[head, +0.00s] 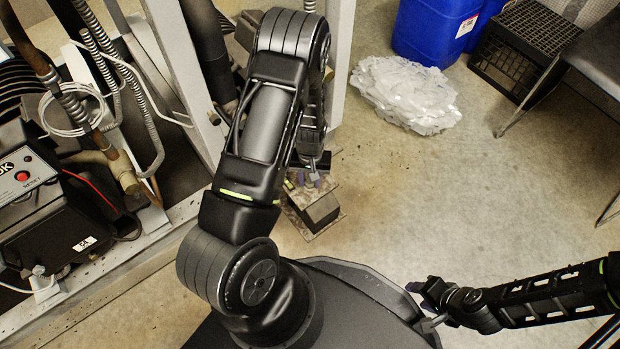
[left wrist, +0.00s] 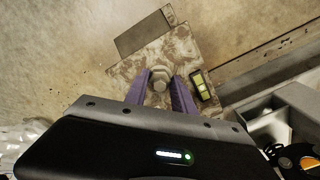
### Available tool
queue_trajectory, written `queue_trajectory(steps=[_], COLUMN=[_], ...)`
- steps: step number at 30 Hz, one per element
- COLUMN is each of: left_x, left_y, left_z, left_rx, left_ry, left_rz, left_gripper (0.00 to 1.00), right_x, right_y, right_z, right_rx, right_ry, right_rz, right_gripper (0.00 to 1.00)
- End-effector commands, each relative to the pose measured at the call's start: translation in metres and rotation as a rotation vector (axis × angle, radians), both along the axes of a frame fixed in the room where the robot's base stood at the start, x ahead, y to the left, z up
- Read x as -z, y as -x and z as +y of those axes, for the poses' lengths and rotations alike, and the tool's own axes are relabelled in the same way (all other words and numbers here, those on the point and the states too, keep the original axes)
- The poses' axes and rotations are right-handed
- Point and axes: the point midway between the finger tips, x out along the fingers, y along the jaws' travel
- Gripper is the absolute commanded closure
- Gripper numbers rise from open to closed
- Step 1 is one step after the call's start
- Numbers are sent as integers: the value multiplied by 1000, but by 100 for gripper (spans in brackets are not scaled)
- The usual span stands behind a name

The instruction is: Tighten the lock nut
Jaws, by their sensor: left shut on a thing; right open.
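The lock nut (left wrist: 160,77) is a pale metal hex nut on a worn, stained metal plate (left wrist: 185,50) in the left wrist view. My left gripper (left wrist: 160,88) has its purple fingers on either side of the nut and is shut on it. In the head view my left gripper (head: 308,181) is over the small block-shaped fixture (head: 317,212) on the floor, and the nut is hidden there by my arm. My right gripper (head: 424,297) is open and empty at the lower right, away from the fixture.
The compressor rack (head: 175,75) with pipes and hoses stands at the left, its upright beside my left arm. A crumpled plastic sheet (head: 405,93), blue drum (head: 430,30), black crate (head: 515,50) and chair (head: 595,60) are at the back right. The floor at the middle right is clear.

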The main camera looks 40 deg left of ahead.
Motion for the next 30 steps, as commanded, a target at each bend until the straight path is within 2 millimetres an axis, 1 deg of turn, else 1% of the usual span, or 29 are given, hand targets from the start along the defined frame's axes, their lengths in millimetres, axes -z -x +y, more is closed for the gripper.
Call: queue_trajectory(steps=[5, 11, 30], left_x=[0, -1, -1], left_y=[0, 1, 1], left_z=[0, 0, 2], left_rx=[64, 192, 784], left_ry=[1, 1, 1], left_rz=[1, 0, 1], left_gripper=[100, 100, 100], right_x=[-1, -4, -12], right_y=[0, 1, 2], right_z=[0, 0, 0], right_rx=[0, -1, -3], right_ry=[0, 0, -1], right_rz=[1, 2, 5], right_gripper=[56, 56, 56])
